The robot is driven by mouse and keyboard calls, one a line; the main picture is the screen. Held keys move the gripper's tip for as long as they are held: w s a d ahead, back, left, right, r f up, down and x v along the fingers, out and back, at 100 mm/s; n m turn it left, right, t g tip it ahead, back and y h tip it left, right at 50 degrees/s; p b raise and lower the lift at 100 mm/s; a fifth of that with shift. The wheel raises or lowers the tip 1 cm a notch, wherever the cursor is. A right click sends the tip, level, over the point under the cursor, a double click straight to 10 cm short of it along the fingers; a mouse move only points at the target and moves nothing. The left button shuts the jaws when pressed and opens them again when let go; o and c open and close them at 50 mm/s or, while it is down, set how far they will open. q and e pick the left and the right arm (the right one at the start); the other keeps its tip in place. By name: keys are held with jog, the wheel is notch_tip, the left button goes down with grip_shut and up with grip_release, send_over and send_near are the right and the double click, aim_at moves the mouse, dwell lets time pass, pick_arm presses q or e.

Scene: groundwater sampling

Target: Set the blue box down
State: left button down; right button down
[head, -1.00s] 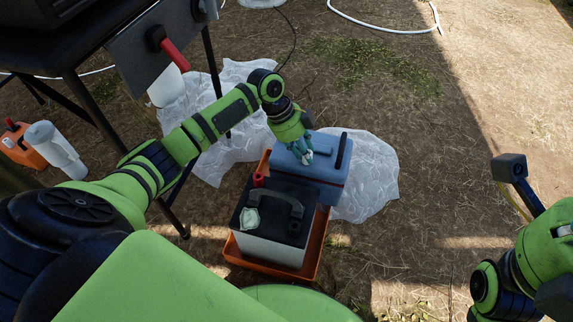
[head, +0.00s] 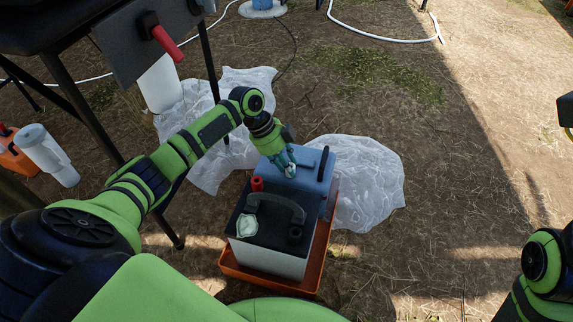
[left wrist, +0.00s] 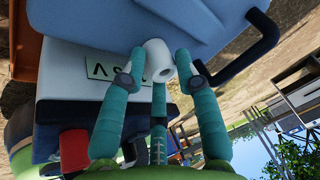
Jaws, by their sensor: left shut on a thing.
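The blue box (head: 309,188) is behind a black-topped battery (head: 268,222), over the back part of an orange tray (head: 322,240). My left gripper (head: 290,169) is at the box's top, its fingers closed around a white knob (left wrist: 160,60). In the left wrist view the box's blue surface (left wrist: 205,22) fills the top, with its black handle (left wrist: 262,48) at right. The box looks about level. Its underside is hidden, so I cannot tell whether it touches the tray. My right arm shows at the right edge, but its gripper does not show clearly.
A crumpled clear plastic sheet (head: 362,185) lies right of the tray. A dark table (head: 70,30) with legs stands at left. A white jug (head: 48,156) is beside an orange case (head: 14,160). Bare ground at right is open.

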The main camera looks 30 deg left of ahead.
pick_arm(q)
jog(key=shift+w, duration=0.1)
jog(key=c, duration=0.9)
grip_release()
